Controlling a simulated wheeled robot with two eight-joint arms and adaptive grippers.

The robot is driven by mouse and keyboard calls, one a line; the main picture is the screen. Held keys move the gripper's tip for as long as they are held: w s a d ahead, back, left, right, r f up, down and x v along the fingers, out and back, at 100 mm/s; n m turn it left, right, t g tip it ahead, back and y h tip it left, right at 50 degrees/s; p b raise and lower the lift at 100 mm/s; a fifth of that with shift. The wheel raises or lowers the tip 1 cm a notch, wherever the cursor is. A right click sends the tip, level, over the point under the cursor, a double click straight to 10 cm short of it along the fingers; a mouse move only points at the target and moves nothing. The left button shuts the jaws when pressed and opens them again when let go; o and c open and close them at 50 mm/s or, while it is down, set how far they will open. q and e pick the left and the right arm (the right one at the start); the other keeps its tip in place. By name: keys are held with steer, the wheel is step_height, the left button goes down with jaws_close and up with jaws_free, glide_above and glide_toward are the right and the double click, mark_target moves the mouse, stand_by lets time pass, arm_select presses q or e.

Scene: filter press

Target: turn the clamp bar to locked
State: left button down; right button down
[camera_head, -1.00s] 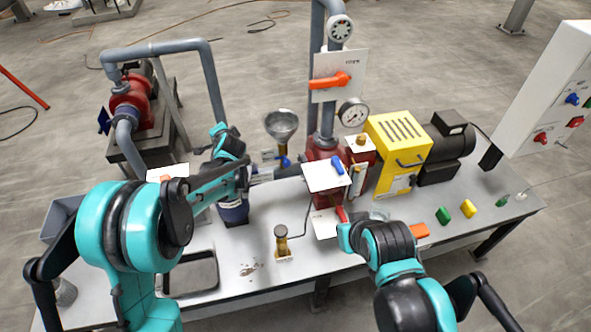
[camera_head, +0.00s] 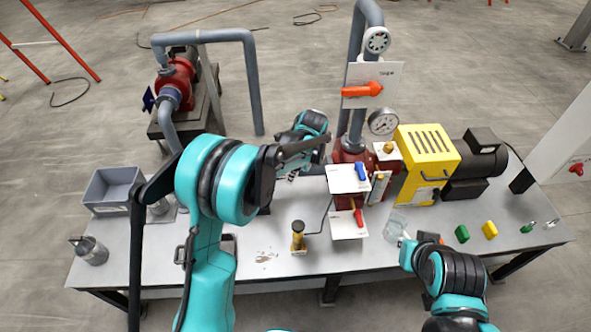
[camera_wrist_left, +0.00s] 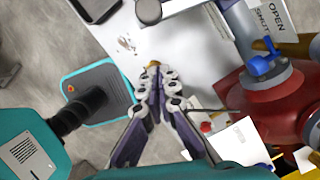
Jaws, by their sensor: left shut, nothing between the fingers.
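No part is clearly marked as the clamp bar. Candidate handles on the red press unit (camera_head: 349,160) are a blue handle (camera_head: 362,170) on the upper white plate and a red handle (camera_head: 358,217) on the lower one. My left gripper (camera_head: 285,172) is left of the press, over the bench, apart from these handles. In the left wrist view its fingers (camera_wrist_left: 160,75) are together and empty, with a blue valve handle (camera_wrist_left: 262,66) to their right near OPEN and SHUT labels.
An orange lever (camera_head: 361,89) sits on a white panel above the press. A gauge (camera_head: 383,122), yellow housing (camera_head: 425,150) and black motor (camera_head: 474,170) stand right. Front-centre bench is mostly clear.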

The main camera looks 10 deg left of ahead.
arm_select(q)
steer(key=shift+w+a+f, duration=0.1)
steer(key=shift+a+f, duration=0.25)
steer(key=shift+a, duration=0.4)
steer(key=shift+w+a+f, duration=0.1)
steer(key=shift+a+f, duration=0.3)
steer(key=shift+a, duration=0.35)
steer(key=shift+w+a+f, duration=0.1)
steer(key=shift+a+f, duration=0.25)
steer(key=shift+a, duration=0.4)
arm_select(e)
steer(key=shift+f, duration=0.35)
arm_select(q)
steer(key=shift+a, duration=0.1)
